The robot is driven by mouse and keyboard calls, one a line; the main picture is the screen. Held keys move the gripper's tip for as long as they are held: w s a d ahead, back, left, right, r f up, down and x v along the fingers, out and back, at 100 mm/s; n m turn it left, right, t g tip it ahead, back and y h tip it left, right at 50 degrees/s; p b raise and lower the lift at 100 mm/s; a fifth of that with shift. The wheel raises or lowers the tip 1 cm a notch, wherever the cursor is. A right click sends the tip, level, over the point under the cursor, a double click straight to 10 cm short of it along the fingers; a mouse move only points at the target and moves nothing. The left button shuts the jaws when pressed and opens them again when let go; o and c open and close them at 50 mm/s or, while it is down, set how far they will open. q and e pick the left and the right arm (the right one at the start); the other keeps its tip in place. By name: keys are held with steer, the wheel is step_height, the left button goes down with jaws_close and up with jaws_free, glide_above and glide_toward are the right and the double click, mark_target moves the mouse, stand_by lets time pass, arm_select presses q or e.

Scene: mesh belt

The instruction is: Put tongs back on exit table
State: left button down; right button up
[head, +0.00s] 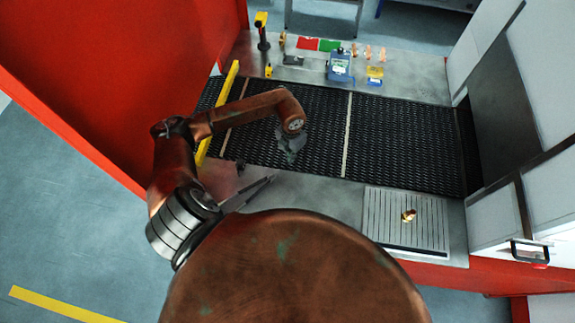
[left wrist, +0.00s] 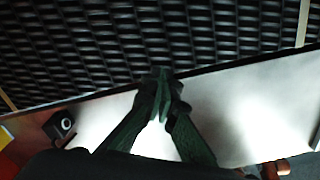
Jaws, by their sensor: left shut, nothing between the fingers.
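A grey, narrow V-shaped thing that looks like the tongs (head: 247,193) lies on the near metal table (head: 330,200), partly hidden behind my left arm. My left gripper (head: 290,158) is over the near edge of the black mesh belt, to the right of and beyond the tongs, apart from them. In the left wrist view the fingertips (left wrist: 163,92) are together and empty, in front of the line between belt and table. I cannot make out the tongs in the left wrist view. My right gripper is not in view.
The black mesh belt (head: 400,135) runs behind the near table. A small black device (left wrist: 60,124) stands near the belt edge. A grooved tray (head: 405,238) holds a brass part (head: 408,215). The far table (head: 420,75) carries a blue device (head: 340,65) and several small items.

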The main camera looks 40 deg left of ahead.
arm_select(q)
step_height(320, 180, up, 7)
steer(key=s+b, duration=0.1)
steer(key=shift+a, duration=0.25)
steer(key=shift+f, duration=0.15)
